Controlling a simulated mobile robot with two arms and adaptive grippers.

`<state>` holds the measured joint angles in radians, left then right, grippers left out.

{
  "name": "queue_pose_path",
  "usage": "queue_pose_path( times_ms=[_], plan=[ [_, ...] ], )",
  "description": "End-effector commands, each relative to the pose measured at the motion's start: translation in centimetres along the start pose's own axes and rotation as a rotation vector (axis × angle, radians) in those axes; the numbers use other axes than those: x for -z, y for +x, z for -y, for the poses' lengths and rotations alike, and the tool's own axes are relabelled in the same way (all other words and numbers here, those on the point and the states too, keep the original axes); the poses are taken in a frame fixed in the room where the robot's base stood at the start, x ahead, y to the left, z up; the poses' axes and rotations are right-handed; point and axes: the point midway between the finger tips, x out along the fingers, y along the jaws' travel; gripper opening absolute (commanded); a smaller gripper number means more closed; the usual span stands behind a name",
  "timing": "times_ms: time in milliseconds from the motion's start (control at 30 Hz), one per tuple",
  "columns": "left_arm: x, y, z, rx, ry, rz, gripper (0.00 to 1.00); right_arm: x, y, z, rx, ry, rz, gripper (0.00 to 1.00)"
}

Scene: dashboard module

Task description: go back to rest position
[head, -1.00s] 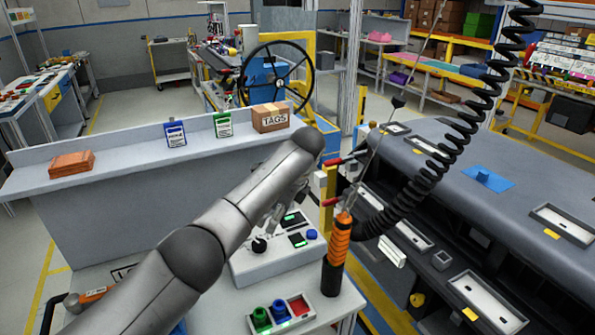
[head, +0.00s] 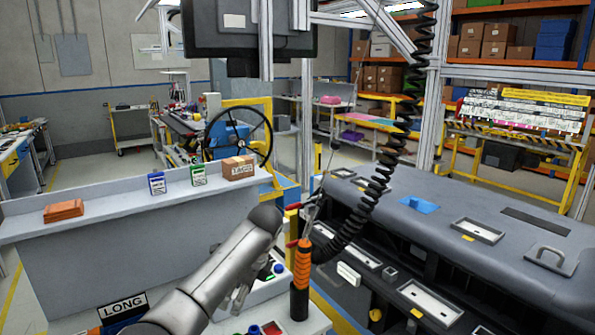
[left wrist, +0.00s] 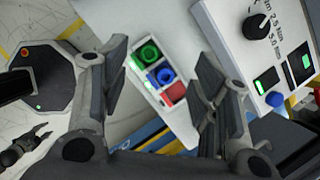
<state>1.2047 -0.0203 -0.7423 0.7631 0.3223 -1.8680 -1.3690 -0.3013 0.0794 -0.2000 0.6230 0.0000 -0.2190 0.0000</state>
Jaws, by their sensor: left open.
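My left gripper (head: 238,298) shows in the head view at the end of the grey arm, over the control panel. It is open and empty. In the left wrist view its two fingers stand wide apart, with a gap (left wrist: 165,85) between them. Beyond the gap is a small button box (left wrist: 152,75) with a green, a blue and a red part. A white control box (left wrist: 262,50) with a black knob and lit green displays lies to the right. My right gripper does not show in the head view.
An orange-handled tool (head: 301,275) stands upright right of the arm, near a black coiled cable (head: 375,195). The large grey dashboard (head: 450,215) fills the right side. A grey ledge (head: 110,200) behind the arm bears a cardboard box (head: 238,168) and orange pieces (head: 63,210).

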Motion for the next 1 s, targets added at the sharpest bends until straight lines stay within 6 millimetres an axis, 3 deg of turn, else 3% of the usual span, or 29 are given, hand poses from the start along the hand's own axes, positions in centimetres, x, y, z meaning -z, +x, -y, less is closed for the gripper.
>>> queue_pose_path(
  times_ms=[367,533,800,1000],
  plan=[
    [5.4,5.0,-2.6,0.024,-0.09,-0.099,0.56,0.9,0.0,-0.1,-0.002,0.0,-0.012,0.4],
    [8.8,8.0,-5.2,0.032,-0.183,-0.177,0.56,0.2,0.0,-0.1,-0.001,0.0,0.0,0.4],
    [14.1,13.2,-12.9,0.022,-0.482,-0.35,0.56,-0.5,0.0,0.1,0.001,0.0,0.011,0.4],
    [15.4,15.4,-19.9,-0.008,-0.77,-0.447,0.56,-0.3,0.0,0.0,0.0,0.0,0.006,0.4]
  ],
)
